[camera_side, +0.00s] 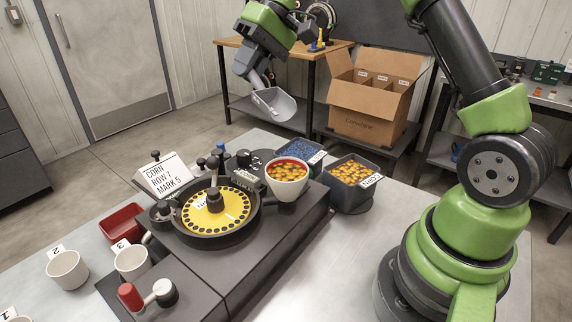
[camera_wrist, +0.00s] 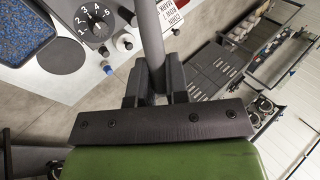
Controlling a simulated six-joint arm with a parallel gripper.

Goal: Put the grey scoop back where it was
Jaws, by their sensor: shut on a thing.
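My gripper (camera_side: 254,79) is shut on the handle of the grey scoop (camera_side: 273,103). It holds the scoop in the air, above and beyond the back edge of the metal table, with the bowl hanging low and tilted. The bowl looks empty of seeds. In the wrist view my gripper (camera_wrist: 154,88) has the grey handle (camera_wrist: 151,35) between its fingers; the bowl is out of that view. A dark round pad (camera_wrist: 69,55) lies bare on the table in the wrist view.
The seed meter with its yellow disc (camera_side: 232,213) and a red-rimmed cup of seeds (camera_side: 288,178) stands mid-table. A corn bin (camera_side: 352,178) and a blue-seed bin (camera_side: 291,153) stand behind it. A card (camera_side: 162,176) stands left. A cardboard box (camera_side: 372,100) is beyond the table.

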